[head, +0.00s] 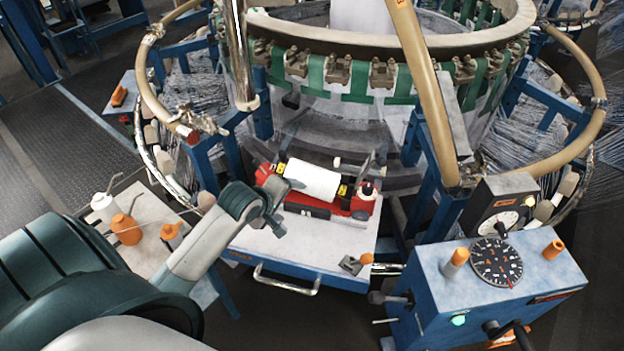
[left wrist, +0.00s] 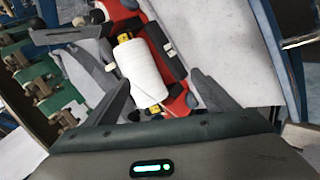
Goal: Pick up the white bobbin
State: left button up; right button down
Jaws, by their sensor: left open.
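The white bobbin (head: 313,180) lies on its side in a red holder (head: 362,207) on a light work table. Yellow and black end pieces show at both its ends. In the left wrist view the bobbin (left wrist: 143,78) lies ahead, between the lines of the two fingers. My left gripper (left wrist: 160,92) is open and empty, with a finger on each side of the bobbin's near end. In the head view my left gripper (head: 272,195) is at the bobbin's left end, partly hidden by its own wrist. I cannot tell whether it touches the bobbin. My right gripper is not in view.
The table (head: 300,245) has a front handle (head: 287,281). The loom ring (head: 375,45) and tan curved tubes (head: 425,90) stand behind and beside the bobbin. A blue control box (head: 490,285) stands at right. Orange and white bottles (head: 125,229) stand at left.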

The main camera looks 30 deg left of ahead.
aim_at(303, 179)
pick_arm(q)
jog(key=w+a+r+n, duration=0.1)
jog(key=w, duration=0.1)
jog(key=w+a+r+n, duration=0.1)
jog(key=a+r+n, duration=0.1)
jog(key=shift+w+r+t, duration=0.15)
jog(key=shift+w+t, duration=0.25)
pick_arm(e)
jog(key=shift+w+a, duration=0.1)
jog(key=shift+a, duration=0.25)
pick_arm(q)
jog(key=shift+a, duration=0.1)
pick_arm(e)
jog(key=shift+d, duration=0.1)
pick_arm(q)
jog(key=p+x, duration=0.2)
jog(key=x, duration=0.9)
jog(key=shift+w, duration=0.15)
jog(key=shift+w+f+p, duration=0.3)
jog(key=shift+w+f, duration=0.05)
jog(key=shift+f, duration=0.05)
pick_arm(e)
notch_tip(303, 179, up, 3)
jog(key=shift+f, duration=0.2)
